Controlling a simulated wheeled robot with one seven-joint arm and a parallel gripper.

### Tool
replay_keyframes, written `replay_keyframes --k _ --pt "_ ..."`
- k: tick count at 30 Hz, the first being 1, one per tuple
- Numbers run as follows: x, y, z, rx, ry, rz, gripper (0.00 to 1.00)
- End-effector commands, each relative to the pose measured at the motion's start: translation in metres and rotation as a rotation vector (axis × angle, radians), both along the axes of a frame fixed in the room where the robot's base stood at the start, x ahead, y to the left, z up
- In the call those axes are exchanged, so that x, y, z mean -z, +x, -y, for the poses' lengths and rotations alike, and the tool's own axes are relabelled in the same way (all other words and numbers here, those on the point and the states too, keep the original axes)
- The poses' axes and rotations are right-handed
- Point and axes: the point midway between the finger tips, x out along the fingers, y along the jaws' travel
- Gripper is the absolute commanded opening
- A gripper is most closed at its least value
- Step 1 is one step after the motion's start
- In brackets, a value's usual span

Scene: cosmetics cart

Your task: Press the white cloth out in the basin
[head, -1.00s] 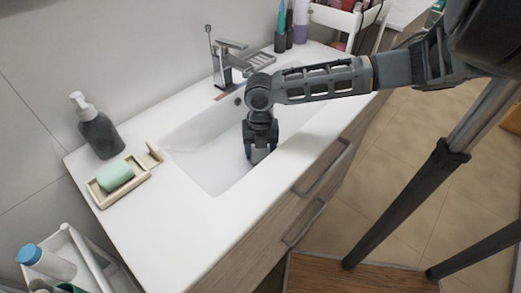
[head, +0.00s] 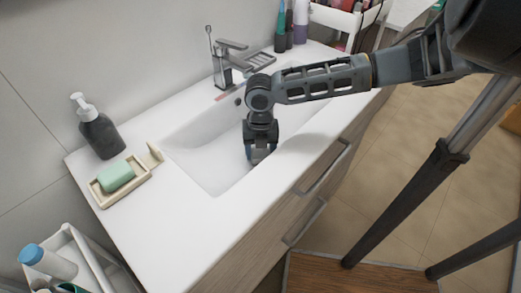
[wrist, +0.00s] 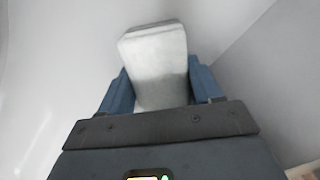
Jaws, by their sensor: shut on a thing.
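The white cloth (wrist: 155,62) shows in the wrist view as a pale, folded block between the two blue fingers of my gripper (wrist: 160,88). My gripper is shut on it. In the head view my gripper (head: 259,152) points down inside the white basin (head: 200,160), near its front right part. The cloth cannot be made out in the head view. The basin wall and floor also show around the cloth in the wrist view. I cannot tell whether the cloth touches the basin.
The tap (head: 230,62) stands behind the basin. A dark soap dispenser (head: 100,135) and a soap dish (head: 135,190) with green soap (head: 116,176) are on the left of the counter. A white cart (head: 85,262) with bottles is at lower left. Bottles (head: 300,22) stand at the back right.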

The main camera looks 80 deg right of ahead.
Motion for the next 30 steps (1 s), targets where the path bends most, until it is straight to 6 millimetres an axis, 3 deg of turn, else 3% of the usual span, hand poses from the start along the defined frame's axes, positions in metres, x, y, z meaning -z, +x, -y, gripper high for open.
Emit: replay_keyframes --k 8,30 --pt "-0.001 -0.001 0.0 0.0 0.001 -0.003 0.39" --pt "-0.066 0.0 0.001 0.0 -0.001 0.0 0.39"
